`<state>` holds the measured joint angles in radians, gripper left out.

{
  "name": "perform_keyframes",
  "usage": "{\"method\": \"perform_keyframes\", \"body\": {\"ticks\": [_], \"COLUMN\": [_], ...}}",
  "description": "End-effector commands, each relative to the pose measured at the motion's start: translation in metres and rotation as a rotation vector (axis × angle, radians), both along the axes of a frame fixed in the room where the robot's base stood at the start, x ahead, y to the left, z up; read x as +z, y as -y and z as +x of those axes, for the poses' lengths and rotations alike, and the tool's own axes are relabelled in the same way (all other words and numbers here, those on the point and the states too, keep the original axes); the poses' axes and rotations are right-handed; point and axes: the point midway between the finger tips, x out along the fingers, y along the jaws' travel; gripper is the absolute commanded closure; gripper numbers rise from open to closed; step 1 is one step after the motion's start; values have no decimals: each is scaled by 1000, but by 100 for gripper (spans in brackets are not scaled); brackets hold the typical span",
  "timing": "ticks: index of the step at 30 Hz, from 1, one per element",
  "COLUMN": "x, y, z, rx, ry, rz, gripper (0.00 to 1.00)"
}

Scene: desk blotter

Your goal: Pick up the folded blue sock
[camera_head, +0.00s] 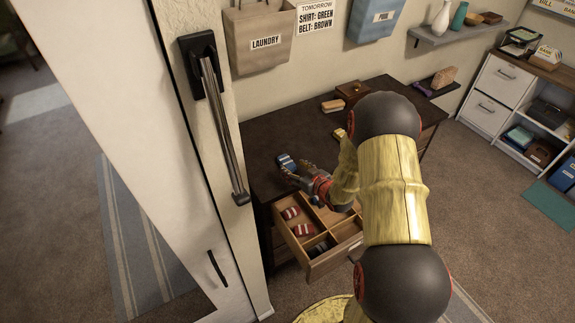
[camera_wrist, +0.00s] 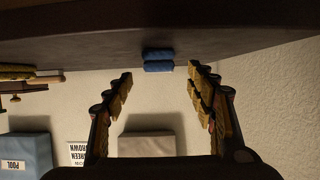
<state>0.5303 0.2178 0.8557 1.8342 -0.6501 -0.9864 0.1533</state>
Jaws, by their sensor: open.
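The folded blue sock (camera_head: 286,162) lies on the dark desk top near its left side, above the open drawer. In the wrist view the blue sock (camera_wrist: 158,66) shows as a small two-layered roll, centred beyond the fingertips. My gripper (camera_head: 292,174) is close beside the sock on the desk. In the wrist view my gripper (camera_wrist: 160,76) is open, with one finger on each side and nothing between them. The sock lies just ahead of the gap, and I cannot tell whether a finger touches it.
An open divided drawer (camera_head: 340,254) below holds red striped socks (camera_head: 303,230) and a dark item (camera_head: 318,247). A wooden box (camera_head: 352,92) and tan block (camera_head: 333,105) stand at the desk's back. A laundry bag (camera_head: 264,42) hangs on the wall. The desk's left middle is bare.

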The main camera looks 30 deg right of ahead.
Motion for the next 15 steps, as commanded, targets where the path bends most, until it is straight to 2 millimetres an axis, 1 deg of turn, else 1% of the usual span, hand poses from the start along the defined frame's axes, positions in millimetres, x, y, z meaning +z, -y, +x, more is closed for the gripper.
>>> {"method": "perform_keyframes", "body": {"ticks": [9,12,15], "x": [-16,-17,-16], "y": [-1,-1,-1], "z": [40,44,44], "rx": [2,-1,-1], "ry": [0,-1,-1], "rz": [-1,0,0], "gripper": [44,44,44]}}
